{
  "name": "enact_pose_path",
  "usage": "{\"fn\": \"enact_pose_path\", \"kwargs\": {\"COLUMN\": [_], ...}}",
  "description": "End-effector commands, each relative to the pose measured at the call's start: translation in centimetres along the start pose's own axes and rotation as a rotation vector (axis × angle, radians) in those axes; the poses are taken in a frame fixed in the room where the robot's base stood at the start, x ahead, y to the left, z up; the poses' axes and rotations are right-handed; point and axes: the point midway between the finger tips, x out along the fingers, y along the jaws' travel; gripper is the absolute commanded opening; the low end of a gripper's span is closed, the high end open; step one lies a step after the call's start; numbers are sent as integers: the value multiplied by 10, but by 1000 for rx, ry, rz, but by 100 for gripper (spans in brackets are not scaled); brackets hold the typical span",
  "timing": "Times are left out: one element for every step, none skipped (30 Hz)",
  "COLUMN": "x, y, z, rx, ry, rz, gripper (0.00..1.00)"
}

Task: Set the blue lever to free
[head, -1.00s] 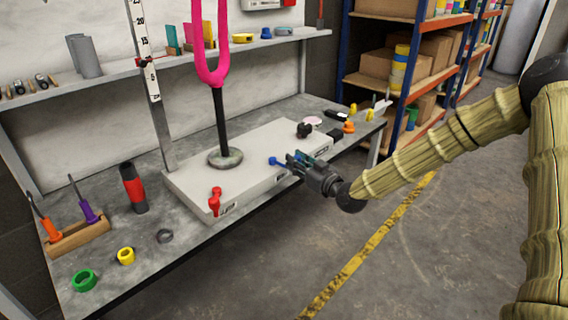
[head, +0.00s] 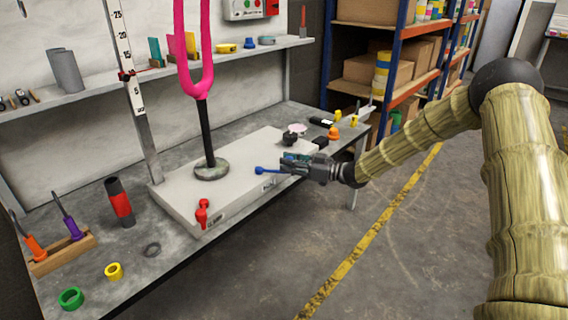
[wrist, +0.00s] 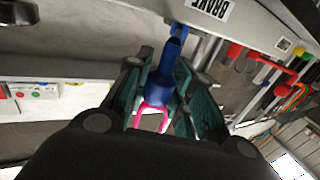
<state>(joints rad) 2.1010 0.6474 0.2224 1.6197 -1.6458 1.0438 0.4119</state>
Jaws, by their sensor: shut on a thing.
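The blue lever (head: 263,170) sticks out at the right front of the pale bench plate (head: 222,190). In the head view its rounded end and a short stretch of rod show left of my gripper (head: 287,167); the rest is hidden by the fingers. In the wrist view the blue lever (wrist: 168,70) runs between the two teal-padded fingers of my gripper (wrist: 158,80), which are shut on it. A label reading BRAKE (wrist: 209,8) is on the plate beside the lever's mount. Markings for the lever's positions are not readable.
A red lever (head: 202,213) stands at the plate's front left. A pink fork on a black post (head: 205,130) rises from the plate. A black knob (head: 289,139) is behind my gripper. Shelving (head: 400,75) stands behind at right. The floor in front is clear.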

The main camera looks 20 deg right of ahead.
Motion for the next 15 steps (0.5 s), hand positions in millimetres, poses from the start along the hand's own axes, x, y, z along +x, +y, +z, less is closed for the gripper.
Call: {"fn": "enact_pose_path", "kwargs": {"x": [-3, -4, -6, -8, -9, -10, -11, -12, -12, -12, -13, -13, -13, -13, -13], "y": [4, 5, 6, 7, 8, 9, 10, 11, 11, 12, 12, 12, 12, 12, 12], "z": [-3, -3, -3, -3, -3, -3, -3, -2, -3, -3, -3, -3, -3, -3, -3], "rx": [-2, -3, -2, -1, -1, -2, -3, -3, -3, -3, -2, -2, -2, -2, -2], "ry": [2, 2, 2, 3, 3, 3, 3, 3, 3, 4, 4, 4, 5, 5, 5], "rz": [-8, -14, -20, -24, -28, -32, -34, -36, -38, -39, -40, -41, -41, -41, -41], "gripper": [0, 0, 0, 0, 0, 0, 0, 0, 0, 0, 0, 0, 0, 0, 0]}}
